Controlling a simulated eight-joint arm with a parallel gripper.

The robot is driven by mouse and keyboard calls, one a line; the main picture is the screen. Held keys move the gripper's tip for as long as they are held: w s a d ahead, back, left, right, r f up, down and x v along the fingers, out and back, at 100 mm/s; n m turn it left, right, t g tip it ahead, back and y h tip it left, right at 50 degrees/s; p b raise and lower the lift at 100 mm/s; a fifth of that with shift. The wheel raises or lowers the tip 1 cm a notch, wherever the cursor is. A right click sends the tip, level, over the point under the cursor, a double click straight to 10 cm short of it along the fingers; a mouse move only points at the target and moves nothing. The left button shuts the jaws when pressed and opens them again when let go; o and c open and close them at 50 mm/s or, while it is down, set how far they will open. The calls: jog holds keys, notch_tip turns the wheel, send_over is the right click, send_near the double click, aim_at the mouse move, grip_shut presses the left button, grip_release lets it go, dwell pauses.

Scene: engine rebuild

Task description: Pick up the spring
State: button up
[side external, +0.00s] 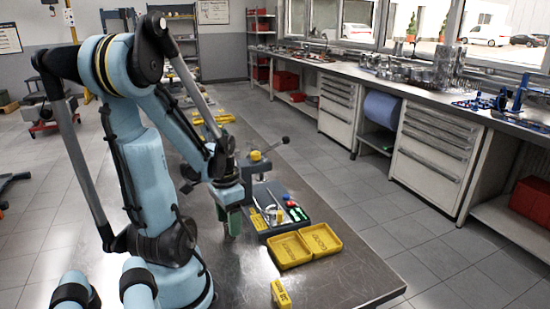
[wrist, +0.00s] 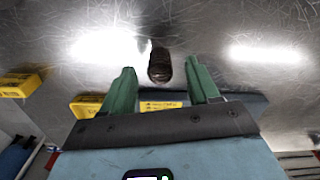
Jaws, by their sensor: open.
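A small dark, rounded, upright-looking piece (wrist: 160,66), likely the spring, stands on the metal bench in the wrist view. Its coils cannot be made out clearly. My gripper (wrist: 160,68) is open, with one green finger to each side of the piece in the picture. Gaps show on both sides, and I cannot tell how far above or behind it the fingertips are. In the side external view my gripper (side external: 231,222) points down low over the bench, left of the grey tool tray. The dark piece cannot be made out there.
A grey tray (side external: 262,190) with tools lies just right of my gripper. A yellow two-part bin (side external: 305,246) sits in front of it, and a yellow block (side external: 281,293) stands near the bench front. A vise (side external: 262,158) is behind. Bare bench (side external: 350,285) lies at the front right.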

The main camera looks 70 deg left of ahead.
jog(key=shift+f, duration=0.85)
jog(key=shift+c, duration=0.3)
jog(key=c, duration=1)
jog(key=shift+r, duration=0.15)
jog(key=shift+c, duration=0.2)
